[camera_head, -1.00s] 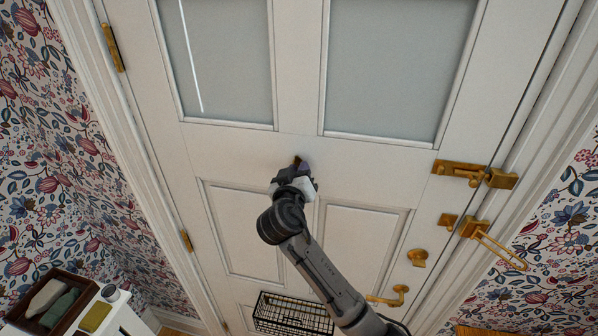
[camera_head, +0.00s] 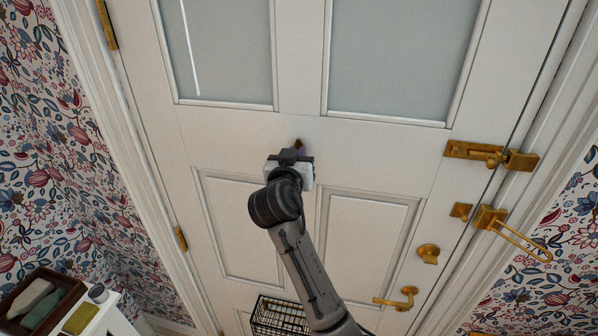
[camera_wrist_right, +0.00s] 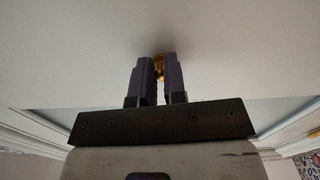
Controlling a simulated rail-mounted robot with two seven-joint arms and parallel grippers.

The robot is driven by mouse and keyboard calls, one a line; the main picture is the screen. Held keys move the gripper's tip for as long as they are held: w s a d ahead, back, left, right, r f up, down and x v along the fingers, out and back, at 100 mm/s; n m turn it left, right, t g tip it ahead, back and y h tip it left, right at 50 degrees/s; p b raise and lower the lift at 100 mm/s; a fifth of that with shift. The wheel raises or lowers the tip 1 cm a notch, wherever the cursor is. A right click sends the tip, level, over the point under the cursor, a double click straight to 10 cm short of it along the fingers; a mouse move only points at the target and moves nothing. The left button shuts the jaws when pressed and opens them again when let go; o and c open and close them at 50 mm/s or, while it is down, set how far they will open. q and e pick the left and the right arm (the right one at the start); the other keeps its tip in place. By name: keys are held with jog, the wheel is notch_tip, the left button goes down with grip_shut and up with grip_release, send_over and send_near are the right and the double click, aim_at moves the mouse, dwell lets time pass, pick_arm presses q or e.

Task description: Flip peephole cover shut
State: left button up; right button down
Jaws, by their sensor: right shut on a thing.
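The peephole cover (camera_wrist_right: 158,66) is a small brass-coloured piece on the white door. In the right wrist view it shows between the two purple fingers of my right gripper (camera_wrist_right: 158,80), which is shut on it. In the head view only a small dark brass bit of the cover (camera_head: 299,144) shows above my right gripper (camera_head: 292,156); the gripper hides the rest. Whether the cover lies over the peephole cannot be told. My left gripper is not in view.
The white door (camera_head: 380,155) has frosted panes above. A brass bolt (camera_head: 485,153), a swing-bar latch (camera_head: 510,230), a knob (camera_head: 428,253) and a lever handle (camera_head: 398,298) sit at its right. A wire basket (camera_head: 278,316) is low on the door. A tray (camera_head: 35,300) stands at lower left.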

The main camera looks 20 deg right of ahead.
pick_arm(q)
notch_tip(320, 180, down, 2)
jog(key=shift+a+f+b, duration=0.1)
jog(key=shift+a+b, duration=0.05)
jog(key=shift+b, duration=0.45)
pick_arm(e)
jog(key=shift+a+m, duration=0.1)
jog(key=shift+m, duration=0.5)
jog(key=c, duration=1.2)
grip_release()
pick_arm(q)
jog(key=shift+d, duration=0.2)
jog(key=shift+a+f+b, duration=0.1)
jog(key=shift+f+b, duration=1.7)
pick_arm(e)
jog(key=shift+v, duration=6.85)
